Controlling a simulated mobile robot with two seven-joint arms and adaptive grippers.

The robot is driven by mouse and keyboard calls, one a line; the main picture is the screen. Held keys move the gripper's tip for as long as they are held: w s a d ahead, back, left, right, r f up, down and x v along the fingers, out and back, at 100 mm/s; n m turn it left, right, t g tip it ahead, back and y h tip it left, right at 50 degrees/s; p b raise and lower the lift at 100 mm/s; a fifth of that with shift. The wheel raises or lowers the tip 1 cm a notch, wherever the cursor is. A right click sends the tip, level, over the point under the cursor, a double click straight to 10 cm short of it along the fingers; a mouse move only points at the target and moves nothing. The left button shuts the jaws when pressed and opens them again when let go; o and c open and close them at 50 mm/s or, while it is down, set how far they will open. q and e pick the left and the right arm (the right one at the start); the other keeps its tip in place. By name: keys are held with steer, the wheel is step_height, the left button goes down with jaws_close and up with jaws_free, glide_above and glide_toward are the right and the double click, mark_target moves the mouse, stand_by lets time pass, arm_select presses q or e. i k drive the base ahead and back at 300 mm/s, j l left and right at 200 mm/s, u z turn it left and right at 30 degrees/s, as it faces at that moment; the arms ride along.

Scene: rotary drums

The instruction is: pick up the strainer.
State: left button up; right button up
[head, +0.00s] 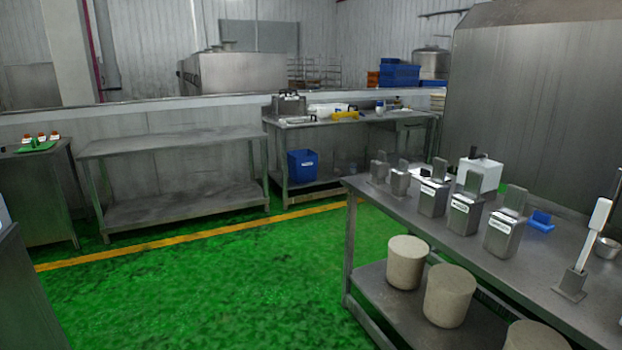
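I cannot clearly make out a strainer in the head view. A small round metal bowl-like thing (606,247) sits at the right edge on the near steel table (545,270); I cannot tell whether it is perforated. Neither of my grippers is in view.
Several lidded metal containers (463,215) and a white box (480,173) stand on the near table, with pale drums (406,262) on its lower shelf. An empty steel table (170,140) and a cluttered one (405,117) stand at the back. Green floor (210,290) between is clear.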

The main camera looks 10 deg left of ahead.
mark_target(379, 168)
steer(key=u, duration=3.75)
steer(key=z, duration=3.75)
steer(key=i+j+u, duration=0.15)
steer(key=i+u, duration=0.35)
steer(key=i, duration=0.2)
